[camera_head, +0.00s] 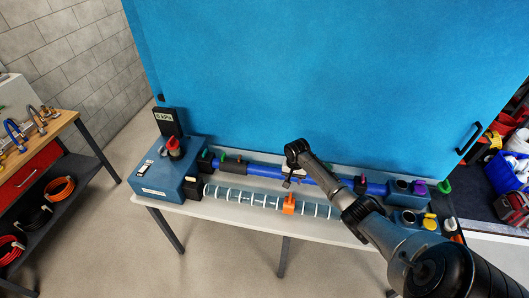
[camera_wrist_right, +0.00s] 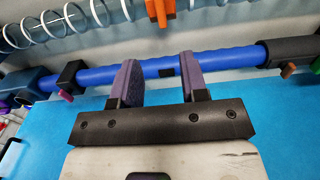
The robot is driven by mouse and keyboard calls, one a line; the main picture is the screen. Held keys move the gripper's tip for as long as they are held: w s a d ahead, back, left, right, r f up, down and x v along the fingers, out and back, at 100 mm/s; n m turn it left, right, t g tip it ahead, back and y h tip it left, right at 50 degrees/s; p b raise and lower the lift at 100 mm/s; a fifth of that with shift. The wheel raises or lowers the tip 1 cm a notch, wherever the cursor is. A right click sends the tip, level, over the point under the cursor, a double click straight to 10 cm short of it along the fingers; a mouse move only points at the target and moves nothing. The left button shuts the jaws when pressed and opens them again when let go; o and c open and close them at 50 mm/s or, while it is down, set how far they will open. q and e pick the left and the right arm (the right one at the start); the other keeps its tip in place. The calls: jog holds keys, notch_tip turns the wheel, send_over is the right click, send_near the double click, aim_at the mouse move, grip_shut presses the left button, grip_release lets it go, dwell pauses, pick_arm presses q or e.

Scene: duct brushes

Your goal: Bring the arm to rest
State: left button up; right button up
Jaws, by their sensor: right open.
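My right arm (camera_head: 375,225) reaches in from the lower right of the head view. Its gripper (camera_head: 289,182) is over the blue tube (camera_head: 262,171) on the bench. In the right wrist view the two purple fingers (camera_wrist_right: 158,62) stand apart with nothing between them but the view of the blue tube (camera_wrist_right: 218,60). The fingertips overlap the tube in the picture; I cannot tell whether they touch it. My left gripper is not in view.
A clear coiled duct with an orange clamp (camera_head: 289,204) runs along the front of the white bench (camera_head: 240,215). A blue box with a red knob (camera_head: 174,148) stands at its left end, dark ports (camera_head: 402,185) at its right. A blue panel (camera_head: 330,70) rises behind.

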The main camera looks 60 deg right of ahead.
dwell(0.3)
jog(key=w+a+r+n+t+h, duration=0.4)
jog(key=w+r+n, duration=0.3)
jog(key=r+n, duration=0.4)
jog(key=s+a+r+n+t+p, duration=0.1)
jog(key=a+r+n, duration=0.15)
jog(key=a, duration=0.55)
jog(key=s+a+r+n+t, duration=0.1)
jog(key=a+r+t, duration=0.15)
jog(key=a, duration=0.45)
jog(key=s+a+n+y+p, duration=0.2)
jog(key=s+a, duration=0.8)
jog(key=a, duration=0.5)
jog(key=s+a+f+g+y, duration=0.1)
jog(key=s+a+f+g, duration=0.1)
jog(key=s, duration=0.6)
jog(key=s+a+f+g+y+p, duration=0.1)
jog(key=s+a+f, duration=0.3)
jog(key=s, duration=0.4)
jog(key=shift+a+m+g, duration=0.2)
jog(key=shift+m+g, duration=0.25)
